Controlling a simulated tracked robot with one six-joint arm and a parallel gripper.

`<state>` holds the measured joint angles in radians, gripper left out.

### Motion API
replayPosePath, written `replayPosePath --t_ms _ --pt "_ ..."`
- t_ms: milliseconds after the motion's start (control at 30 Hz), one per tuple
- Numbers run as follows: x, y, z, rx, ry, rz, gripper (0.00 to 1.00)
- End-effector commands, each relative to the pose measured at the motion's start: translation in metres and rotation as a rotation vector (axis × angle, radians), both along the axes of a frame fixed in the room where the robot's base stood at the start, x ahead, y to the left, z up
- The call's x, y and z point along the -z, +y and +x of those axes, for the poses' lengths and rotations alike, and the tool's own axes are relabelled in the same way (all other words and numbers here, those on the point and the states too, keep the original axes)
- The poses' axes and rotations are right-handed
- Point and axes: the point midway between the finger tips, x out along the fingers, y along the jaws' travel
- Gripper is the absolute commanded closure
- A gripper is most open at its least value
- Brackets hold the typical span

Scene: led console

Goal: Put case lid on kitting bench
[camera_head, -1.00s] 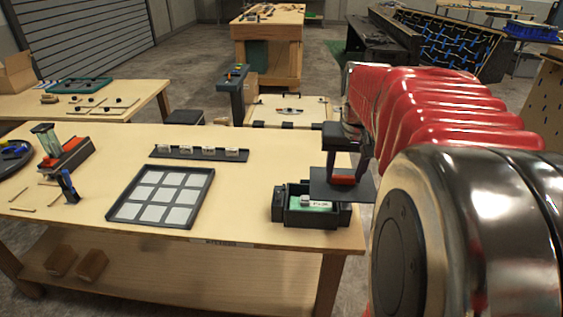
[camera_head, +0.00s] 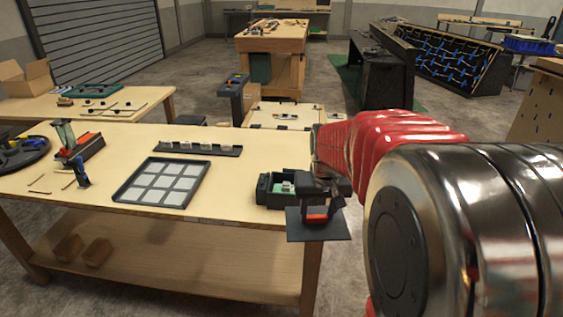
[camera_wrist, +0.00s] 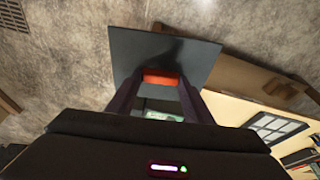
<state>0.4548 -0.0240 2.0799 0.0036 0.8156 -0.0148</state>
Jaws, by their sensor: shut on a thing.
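The case lid (camera_head: 300,231) is a thin dark square plate with an orange-red grip on top. My gripper (camera_head: 317,210) is shut on that grip and holds the lid at the front right edge of the near wooden bench (camera_head: 235,190). The lid looks roughly level and partly out over the floor. Behind it, the open dark case (camera_head: 264,191) with a green inside stands on the bench, partly hidden by my gripper. In the wrist view the lid (camera_wrist: 140,52) shows past my fingers (camera_wrist: 160,92), over floor and bench edge.
A dark tray with pale squares (camera_head: 163,183) lies left of the case. A dark strip with small pale blocks (camera_head: 197,149) lies behind. A red and black fixture (camera_head: 85,148) and a round dark tray (camera_head: 22,152) stand at the left. Bare wood lies between tray and case.

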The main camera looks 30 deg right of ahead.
Motion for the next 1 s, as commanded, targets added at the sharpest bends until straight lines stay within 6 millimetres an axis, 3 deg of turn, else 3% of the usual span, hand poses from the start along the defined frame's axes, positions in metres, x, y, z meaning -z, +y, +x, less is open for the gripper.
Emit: replayPosePath --t_ms 267,700,1000 --pt "0.067 0.053 0.029 -0.118 0.006 0.002 0.77" --pt "0.19 0.157 0.071 -0.337 0.006 0.003 0.77" --pt "0.246 0.204 0.084 -0.432 0.002 0.002 0.77"
